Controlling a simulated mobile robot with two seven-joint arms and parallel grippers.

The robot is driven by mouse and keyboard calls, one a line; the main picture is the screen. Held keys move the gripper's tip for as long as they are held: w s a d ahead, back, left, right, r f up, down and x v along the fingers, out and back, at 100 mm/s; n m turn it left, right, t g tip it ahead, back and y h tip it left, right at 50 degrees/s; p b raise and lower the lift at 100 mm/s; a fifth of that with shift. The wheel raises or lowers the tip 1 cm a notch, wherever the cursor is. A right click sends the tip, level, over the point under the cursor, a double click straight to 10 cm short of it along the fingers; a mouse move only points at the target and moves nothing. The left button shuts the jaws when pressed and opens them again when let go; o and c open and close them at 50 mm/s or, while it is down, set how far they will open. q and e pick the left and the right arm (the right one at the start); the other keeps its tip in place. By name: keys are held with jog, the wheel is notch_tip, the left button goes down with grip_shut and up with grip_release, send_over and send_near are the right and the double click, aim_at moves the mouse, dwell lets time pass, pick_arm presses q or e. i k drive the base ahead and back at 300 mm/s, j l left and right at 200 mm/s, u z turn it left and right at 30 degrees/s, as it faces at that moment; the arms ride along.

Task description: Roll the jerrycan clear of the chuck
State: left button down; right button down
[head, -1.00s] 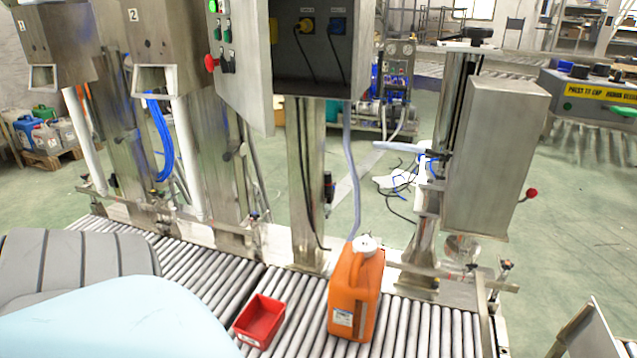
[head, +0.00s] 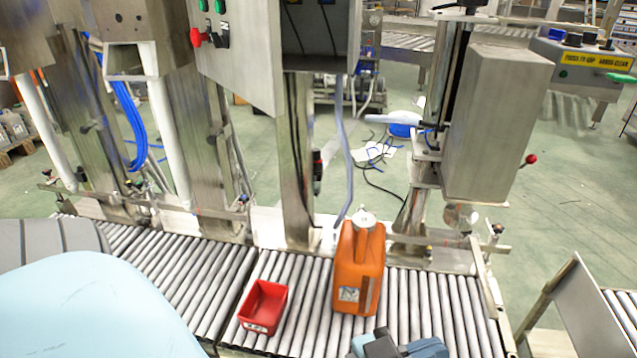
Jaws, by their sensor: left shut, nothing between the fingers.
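The orange jerrycan (head: 358,270) stands upright on the roller conveyor (head: 420,300), with a white cap (head: 364,218) on top and a pale label low on its front. It stands in front of the upright posts. My right gripper is out of view.
A red open tray (head: 263,306) sits on the rollers left of the can. Bare rollers lie to the can's right, up to the metal end frame (head: 488,280). Steel posts and a control cabinet (head: 240,55) stand behind.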

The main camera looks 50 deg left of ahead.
aim_at(358, 265)
jog(key=k+j, duration=0.2)
jog(key=j, duration=0.85)
jog(key=i+j, duration=0.2)
